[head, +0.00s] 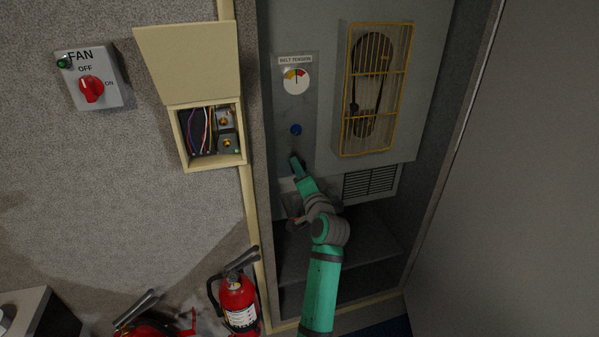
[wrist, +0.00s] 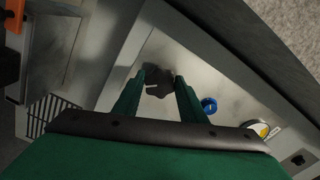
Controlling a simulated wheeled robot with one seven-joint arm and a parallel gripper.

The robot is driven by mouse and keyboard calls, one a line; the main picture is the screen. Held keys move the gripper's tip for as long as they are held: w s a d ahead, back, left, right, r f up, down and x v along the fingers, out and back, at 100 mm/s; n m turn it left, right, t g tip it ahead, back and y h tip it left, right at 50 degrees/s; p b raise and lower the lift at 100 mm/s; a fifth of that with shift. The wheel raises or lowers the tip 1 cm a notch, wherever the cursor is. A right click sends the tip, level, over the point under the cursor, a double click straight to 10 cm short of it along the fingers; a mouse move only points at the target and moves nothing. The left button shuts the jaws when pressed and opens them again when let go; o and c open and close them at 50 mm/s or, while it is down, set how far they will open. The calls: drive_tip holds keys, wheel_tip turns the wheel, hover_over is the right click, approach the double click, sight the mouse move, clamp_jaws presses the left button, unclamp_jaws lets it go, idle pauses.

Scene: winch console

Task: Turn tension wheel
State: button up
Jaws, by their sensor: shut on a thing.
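The tension wheel is a small dark lobed knob (wrist: 158,86) on the pale panel in the wrist view, with a light mark at its left side. My gripper (wrist: 160,78) has its two green fingers on either side of the knob and is shut on it. In the head view my gripper (head: 297,164) is at the panel below the blue button, and mostly hides the knob. The belt tension gauge (head: 296,81) is above, with a white face, coloured segments and a dark needle. It also shows at the right in the wrist view (wrist: 258,129).
A round blue button (head: 296,129) sits between the gauge and my gripper. A yellow wire guard (head: 378,88) over a belt and pulleys is to the right, with a vent grille (head: 370,183) below it. An open wiring box (head: 212,136) is on the left wall.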

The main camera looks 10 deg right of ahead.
drive_tip(key=o, duration=1.1)
drive_tip(key=shift+c, duration=0.2)
drive_tip(key=s, duration=1.1)
drive_tip(key=shift+d, duration=0.2)
drive_tip(key=shift+w, duration=0.1)
